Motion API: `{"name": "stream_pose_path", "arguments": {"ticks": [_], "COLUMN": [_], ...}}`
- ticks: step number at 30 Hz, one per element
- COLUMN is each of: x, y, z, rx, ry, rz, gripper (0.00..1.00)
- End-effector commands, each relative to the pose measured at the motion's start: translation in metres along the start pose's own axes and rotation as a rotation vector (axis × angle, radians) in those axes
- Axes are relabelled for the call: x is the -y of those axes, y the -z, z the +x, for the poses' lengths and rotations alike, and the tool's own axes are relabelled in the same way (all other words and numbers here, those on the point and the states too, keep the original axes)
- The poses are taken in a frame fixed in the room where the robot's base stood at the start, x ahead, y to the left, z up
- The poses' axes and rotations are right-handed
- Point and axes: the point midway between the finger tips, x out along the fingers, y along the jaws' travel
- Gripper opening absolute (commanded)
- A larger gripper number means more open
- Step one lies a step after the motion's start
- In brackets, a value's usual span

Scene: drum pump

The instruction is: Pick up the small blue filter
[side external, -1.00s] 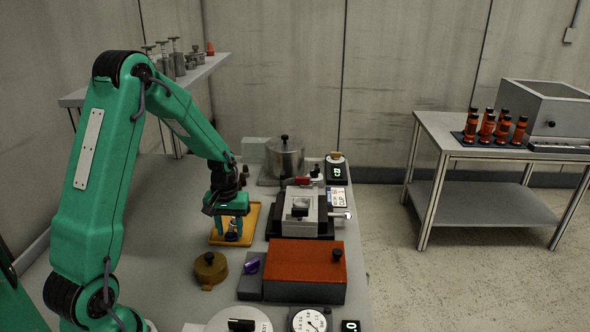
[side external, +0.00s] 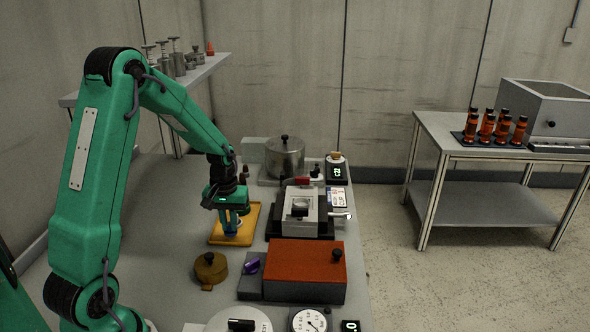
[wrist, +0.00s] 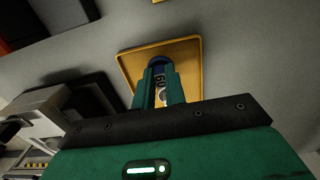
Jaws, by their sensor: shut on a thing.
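My gripper (side external: 232,221) is over the yellow tray (side external: 246,238) on the bench. In the wrist view the two green fingers of my gripper (wrist: 161,85) are closed around a small blue filter (wrist: 158,70) with white marking. The yellow tray also shows behind it in the wrist view (wrist: 190,60). Much of the filter is hidden between the fingers. I cannot tell whether it touches the tray.
To the right of the tray stands a grey and black device (side external: 303,213). A red-brown box (side external: 305,270) and a brass-coloured pot (side external: 211,268) are nearer. A steel pot (side external: 285,157) stands behind. Bare bench lies left of the tray.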

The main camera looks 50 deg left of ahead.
Motion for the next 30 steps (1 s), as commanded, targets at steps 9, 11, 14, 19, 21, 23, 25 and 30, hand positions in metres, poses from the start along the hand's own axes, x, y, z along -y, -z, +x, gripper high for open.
{"name": "stream_pose_path", "arguments": {"ticks": [9,11,14,19,21,23,25,30], "x": [-0.020,-0.027,-0.039,-0.056,-0.062,-0.066,-0.070,-0.075], "y": [-0.022,-0.030,-0.044,-0.065,-0.072,-0.077,-0.082,-0.088], "z": [-0.040,-0.046,-0.057,-0.073,-0.079,-0.082,-0.086,-0.091], "rx": [-0.003,-0.003,-0.003,-0.002,-0.002,-0.002,-0.002,0.000], "ry": [-0.001,-0.001,-0.002,-0.001,-0.001,-0.001,-0.001,0.000], "rz": [0.006,0.006,0.006,0.004,0.004,0.004,0.002,0.001], "gripper": [0.00,0.00,0.00,0.00,0.00,0.00,0.00,0.00]}}
